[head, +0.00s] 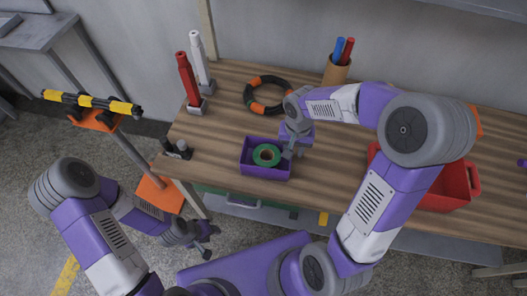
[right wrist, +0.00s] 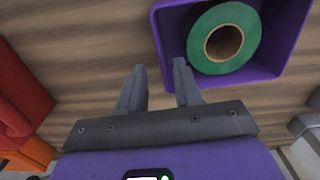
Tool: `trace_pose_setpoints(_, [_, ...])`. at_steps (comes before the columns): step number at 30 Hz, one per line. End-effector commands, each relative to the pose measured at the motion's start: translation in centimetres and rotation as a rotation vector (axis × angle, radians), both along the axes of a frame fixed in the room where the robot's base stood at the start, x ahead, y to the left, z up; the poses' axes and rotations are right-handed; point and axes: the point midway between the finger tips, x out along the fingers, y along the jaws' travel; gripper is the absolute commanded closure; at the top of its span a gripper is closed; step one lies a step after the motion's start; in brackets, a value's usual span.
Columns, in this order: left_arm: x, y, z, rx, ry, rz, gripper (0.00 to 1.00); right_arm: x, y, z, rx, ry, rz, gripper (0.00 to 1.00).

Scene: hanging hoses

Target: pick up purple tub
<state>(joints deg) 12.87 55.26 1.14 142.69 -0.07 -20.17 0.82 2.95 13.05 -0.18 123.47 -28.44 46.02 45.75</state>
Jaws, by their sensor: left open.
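The purple tub (head: 258,172) stands near the table's front edge, with a green tape roll (head: 266,155) lying in it. In the right wrist view the tub (right wrist: 276,88) is at upper right with the green roll (right wrist: 232,66) inside. My right gripper (head: 290,152) is at the tub's right side. Its two fingers (right wrist: 158,84) are apart with nothing seen held between them. One finger overlaps the tub's corner in that view; I cannot tell whether it touches. My left gripper (head: 205,244) is open, low in front of the table and away from the tub.
Behind the tub lies a black and orange ring (head: 249,97). Red (head: 187,80) and white (head: 200,62) bottle-like objects stand at back left. A cardboard cup (head: 336,72) holds red and blue sticks. A red bin (head: 458,188) is at right, partly behind my right arm.

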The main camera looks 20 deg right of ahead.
Motion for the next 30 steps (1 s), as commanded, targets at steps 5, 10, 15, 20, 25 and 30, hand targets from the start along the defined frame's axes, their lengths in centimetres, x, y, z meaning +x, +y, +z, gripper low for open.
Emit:
trace_pose_setpoints(5, [-0.1, 0.0, -0.9, 0.000, 0.001, 0.000, 0.57, -0.1, 0.2, -2.4, 0.001, 0.004, -0.001, 0.66])
trace_pose_setpoints(10, [0.0, 0.0, -1.9, 0.000, 0.001, 0.000, 0.57, -0.2, 0.5, -5.1, 0.001, 0.004, -0.001, 0.66])
trace_pose_setpoints(15, [0.0, 0.0, -2.2, 0.000, 0.000, 0.000, 0.57, -0.1, 0.5, -6.3, 0.001, 0.000, 0.000, 0.66])
trace_pose_setpoints(20, [0.0, 0.0, -2.1, 0.000, 0.000, 0.000, 0.57, -0.1, 0.5, -6.2, 0.001, 0.000, -0.001, 0.66])
trace_pose_setpoints(25, [0.0, 0.0, -2.1, 0.000, 0.000, 0.000, 0.57, -0.1, 0.5, -6.2, 0.001, 0.000, 0.000, 0.83])
trace_pose_setpoints(30, [0.0, 0.0, -2.1, 0.000, 0.000, 0.000, 0.57, -0.1, 0.5, -6.2, 0.001, 0.000, 0.000, 1.00])
